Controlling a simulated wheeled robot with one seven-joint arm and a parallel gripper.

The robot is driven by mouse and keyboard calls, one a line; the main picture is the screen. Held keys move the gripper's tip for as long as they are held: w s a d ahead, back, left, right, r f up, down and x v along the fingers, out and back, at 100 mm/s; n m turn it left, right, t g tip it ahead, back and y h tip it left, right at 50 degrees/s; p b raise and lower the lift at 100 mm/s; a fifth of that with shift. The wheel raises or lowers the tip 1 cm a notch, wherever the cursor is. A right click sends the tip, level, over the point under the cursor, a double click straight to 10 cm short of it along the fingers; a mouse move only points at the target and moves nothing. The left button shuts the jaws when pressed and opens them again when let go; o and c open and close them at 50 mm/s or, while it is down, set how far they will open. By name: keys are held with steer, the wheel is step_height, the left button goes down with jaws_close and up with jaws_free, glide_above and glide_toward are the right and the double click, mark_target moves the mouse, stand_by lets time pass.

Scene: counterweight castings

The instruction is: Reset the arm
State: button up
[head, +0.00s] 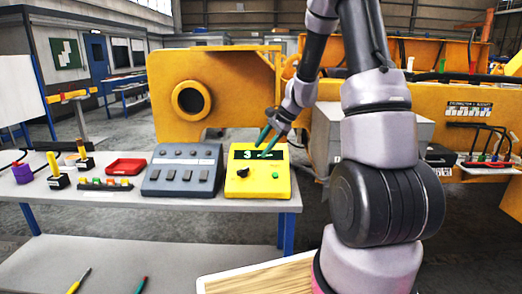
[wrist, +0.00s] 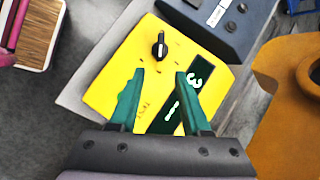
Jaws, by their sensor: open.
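My arm rises at the right of the head view and bends down to the workbench. My gripper (head: 266,148) has two green fingers, which also show in the wrist view (wrist: 158,78). The fingers are apart with nothing between them. They are over the yellow box (head: 274,180), by its dark display with light digits. In the wrist view the yellow box (wrist: 105,85) lies under the fingers, and its black knob (wrist: 159,47) shows beyond them. I cannot tell whether the fingertips touch the box. The fingers hide part of the display.
A grey control box (head: 182,170) stands left of the yellow box on the workbench (head: 150,205). A red tray (head: 126,167) and small coloured parts are farther left. A large yellow casting (head: 215,95) stands behind the bench. A grey block (head: 415,130) is to the right.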

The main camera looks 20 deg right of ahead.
steer(key=s+a+r+n+t+h, duration=0.1)
steer(key=s+r+n, duration=0.2)
steer(key=s+r, duration=0.35)
steer(key=s+a+r+n, duration=0.2)
steer(key=s+r, duration=0.2)
steer(key=r, duration=0.5)
steer(key=s+r+n+t+h, duration=0.1)
steer(key=s+r, duration=0.3)
steer(key=s, duration=0.4)
steer(key=s+d+r+n+t+h, duration=0.1)
steer(key=s+r+n, duration=0.2)
steer(key=s, duration=0.5)
steer(key=shift+s+d+r+n+t+h, duration=0.2)
steer(key=shift+d+r+n+t+h, duration=0.15)
steer(key=shift+r, duration=0.2)
jaws_close()
stand_by(1.1)
